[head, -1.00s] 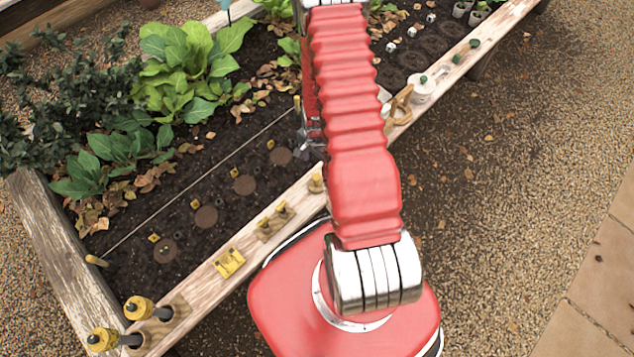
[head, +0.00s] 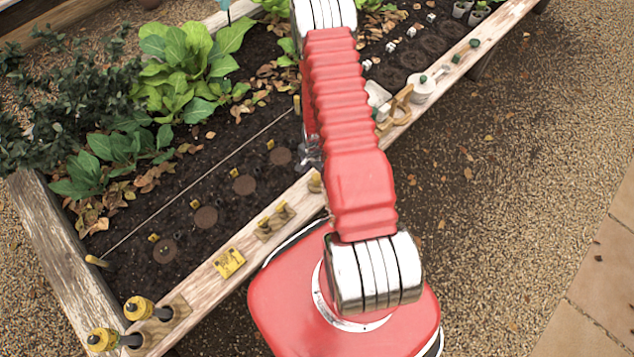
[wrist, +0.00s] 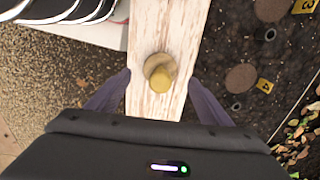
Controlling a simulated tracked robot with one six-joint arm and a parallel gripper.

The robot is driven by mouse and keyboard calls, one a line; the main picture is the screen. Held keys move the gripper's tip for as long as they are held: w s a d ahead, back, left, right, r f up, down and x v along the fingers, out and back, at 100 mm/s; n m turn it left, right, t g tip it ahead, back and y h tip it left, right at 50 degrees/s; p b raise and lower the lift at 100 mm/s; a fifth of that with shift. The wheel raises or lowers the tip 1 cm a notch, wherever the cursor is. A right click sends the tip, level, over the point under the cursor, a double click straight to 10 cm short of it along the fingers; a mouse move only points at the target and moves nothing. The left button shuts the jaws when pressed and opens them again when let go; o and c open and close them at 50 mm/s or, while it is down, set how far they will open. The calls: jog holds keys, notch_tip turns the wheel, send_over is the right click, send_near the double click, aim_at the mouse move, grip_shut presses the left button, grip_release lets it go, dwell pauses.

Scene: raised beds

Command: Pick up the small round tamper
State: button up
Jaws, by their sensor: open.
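The small round tamper (wrist: 158,72) stands upright on the pale wooden plank of the bed's rim (wrist: 178,25). In the wrist view I look down on its yellowish knob and the wider round part beneath. In the head view my gripper is mostly hidden behind my arm.
Larger yellow-knobbed tools (head: 140,308) stand at the near left corner. Soil with round discs (head: 206,217) and number tags lies beside the plank. A white pot (head: 421,87) stands right of my arm.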

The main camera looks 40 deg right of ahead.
aim_at(317, 181)
jog(key=shift+f, duration=0.1)
jog(key=shift+f, duration=2.5)
jog(key=shift+c, duration=0.2)
jog(key=c, duration=1.2)
